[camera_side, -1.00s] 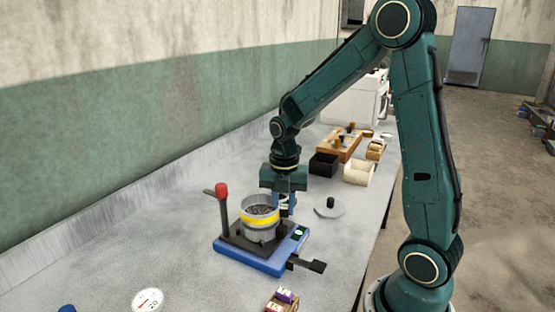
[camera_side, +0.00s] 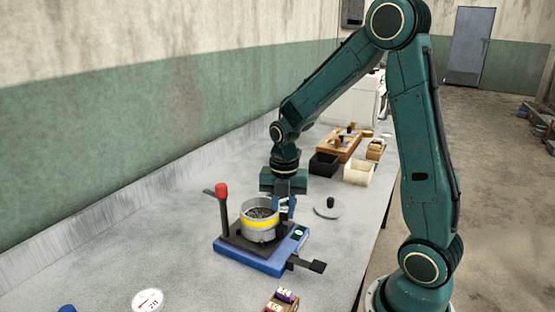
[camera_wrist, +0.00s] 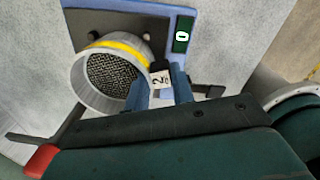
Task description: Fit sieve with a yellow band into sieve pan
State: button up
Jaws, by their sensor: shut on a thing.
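The sieve with a yellow band (camera_side: 259,222) is a grey metal ring on the blue-based stand. In the wrist view the sieve (camera_wrist: 112,72) shows its dark wire mesh, yellow stripe and a pale tab marked 2. My gripper (camera_side: 285,205) is at its right side, shut on the sieve by the tab; the fingers also show in the wrist view (camera_wrist: 160,88). A grey cylindrical wall, seemingly the sieve pan (camera_side: 257,236), shows directly under the band. I cannot tell how deep the sieve sits in it.
The blue stand (camera_side: 250,260) has a black plate, a red-knobbed post (camera_side: 222,192) at left and a black lever (camera_side: 316,266) at right. A grey lid with a black knob (camera_side: 328,208) lies behind. Black (camera_side: 323,164) and cream (camera_side: 359,172) bins stand farther back.

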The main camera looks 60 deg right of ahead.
dwell(0.4)
jog(key=o, duration=1.5)
jog(key=shift+r, duration=3.45)
